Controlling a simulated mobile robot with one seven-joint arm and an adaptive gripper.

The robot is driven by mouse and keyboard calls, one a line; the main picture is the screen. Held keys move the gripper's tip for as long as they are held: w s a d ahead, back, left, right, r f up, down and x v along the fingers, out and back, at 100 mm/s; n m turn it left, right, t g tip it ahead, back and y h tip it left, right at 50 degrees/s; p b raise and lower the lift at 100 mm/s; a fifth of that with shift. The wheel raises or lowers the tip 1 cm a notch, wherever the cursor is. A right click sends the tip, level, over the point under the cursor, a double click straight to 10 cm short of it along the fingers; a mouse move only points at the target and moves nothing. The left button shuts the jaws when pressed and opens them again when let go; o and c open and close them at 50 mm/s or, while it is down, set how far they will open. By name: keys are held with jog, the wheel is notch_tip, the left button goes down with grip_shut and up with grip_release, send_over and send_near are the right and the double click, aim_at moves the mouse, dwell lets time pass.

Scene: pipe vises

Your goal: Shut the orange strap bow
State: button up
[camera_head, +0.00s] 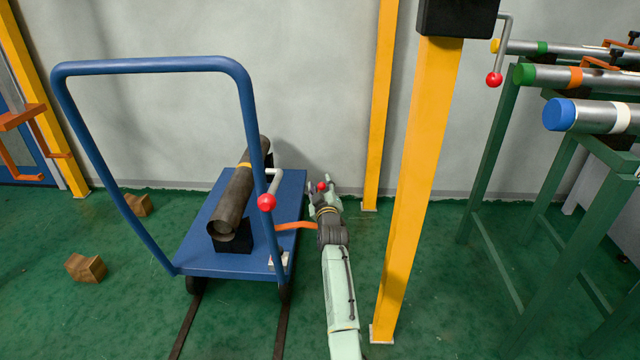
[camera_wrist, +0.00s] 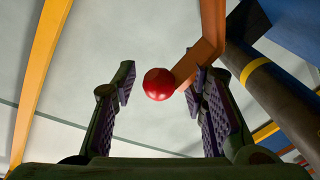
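The orange strap bow (camera_head: 294,226) sticks out to the right from the blue trolley, away from the dark pipe (camera_head: 237,200), and its far part is hidden behind my arm. In the wrist view the bow (camera_wrist: 208,40) comes down from the top and ends in a red ball knob (camera_wrist: 158,84). My gripper (camera_head: 322,186) is at the trolley's right side. Contact cannot be told. The knob (camera_head: 321,187) also shows at the gripper in the head view.
The blue trolley (camera_head: 210,262) has a tall handle frame (camera_head: 152,65) and a grey lever with a red knob (camera_head: 267,202). A yellow post (camera_head: 415,190) stands right of my arm. Green pipe stands (camera_head: 490,160) are at right. Wooden blocks (camera_head: 86,268) lie at left.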

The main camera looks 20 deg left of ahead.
jog(key=shift+c, duration=0.5)
jog(key=shift+d+r, duration=0.1)
jog(key=c, duration=0.8)
grip_shut()
